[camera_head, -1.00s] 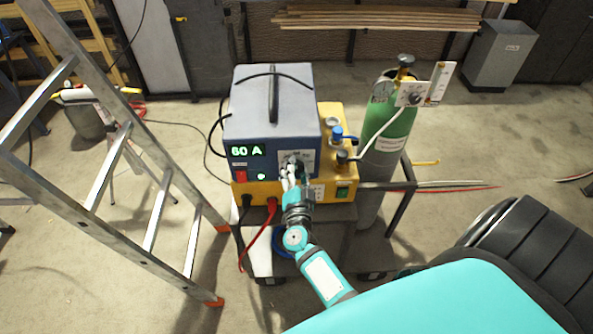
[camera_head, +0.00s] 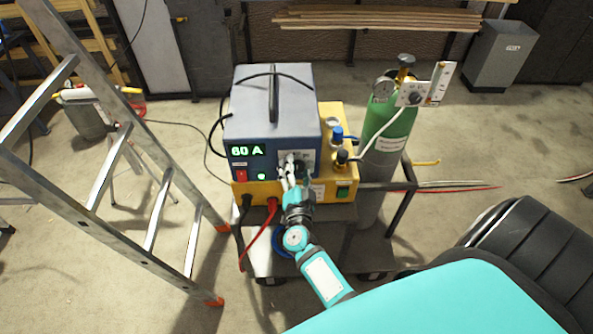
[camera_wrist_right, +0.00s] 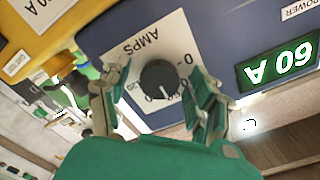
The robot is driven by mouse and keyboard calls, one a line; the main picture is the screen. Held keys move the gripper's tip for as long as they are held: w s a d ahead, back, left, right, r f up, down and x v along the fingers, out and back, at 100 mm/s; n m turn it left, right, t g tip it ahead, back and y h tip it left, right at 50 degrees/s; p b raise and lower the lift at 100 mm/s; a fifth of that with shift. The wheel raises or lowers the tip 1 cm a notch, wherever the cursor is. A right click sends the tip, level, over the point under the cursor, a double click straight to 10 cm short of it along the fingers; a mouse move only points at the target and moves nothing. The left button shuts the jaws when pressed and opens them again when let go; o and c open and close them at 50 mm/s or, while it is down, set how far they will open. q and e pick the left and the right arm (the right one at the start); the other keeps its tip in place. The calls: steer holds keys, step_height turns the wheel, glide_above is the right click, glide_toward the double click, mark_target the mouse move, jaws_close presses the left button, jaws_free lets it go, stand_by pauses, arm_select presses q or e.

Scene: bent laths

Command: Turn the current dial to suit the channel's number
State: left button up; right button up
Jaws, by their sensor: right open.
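The current dial is a round black knob (camera_wrist_right: 158,80) with a white pointer line on a white plate marked AMPS (camera_wrist_right: 140,45), upside down in the right wrist view. The green display (camera_head: 247,151) on the blue power unit (camera_head: 272,118) reads 60 A, and it also shows in the right wrist view (camera_wrist_right: 280,68). My right gripper (camera_head: 289,164) is at the front panel. In the right wrist view its open fingers (camera_wrist_right: 160,90) stand either side of the knob, with gaps. In the head view the fingers partly hide the dial. My left gripper is not in view.
The unit sits on a yellow box (camera_head: 330,180) on a cart. A white card (camera_wrist_right: 45,10), partly cut off, shows "0 A". A green gas cylinder (camera_head: 388,125) stands right of the unit. An aluminium ladder (camera_head: 110,215) stands left. A red cable (camera_head: 257,235) hangs in front.

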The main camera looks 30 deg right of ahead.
steer(key=shift+n, duration=0.3)
steer(key=shift+n, duration=0.8)
steer(key=n, duration=0.2)
steer(key=shift+n+p, duration=0.3)
steer(key=n, duration=0.4)
steer(key=shift+d+b, duration=0.1)
steer(key=shift+b, duration=0.2)
steer(key=p+v, duration=0.5)
steer(key=v, duration=1.2)
steer(key=a+f+n+y+b, duration=0.3)
steer(key=f, duration=0.7)
steer(key=s+a+f+n+g+y+b, duration=0.1)
steer(key=a+f+y+b, duration=0.3)
steer(key=f, duration=0.6)
steer(key=shift+s+n, duration=0.3)
steer(key=shift+n, duration=0.6)
steer(key=shift+a, duration=0.15)
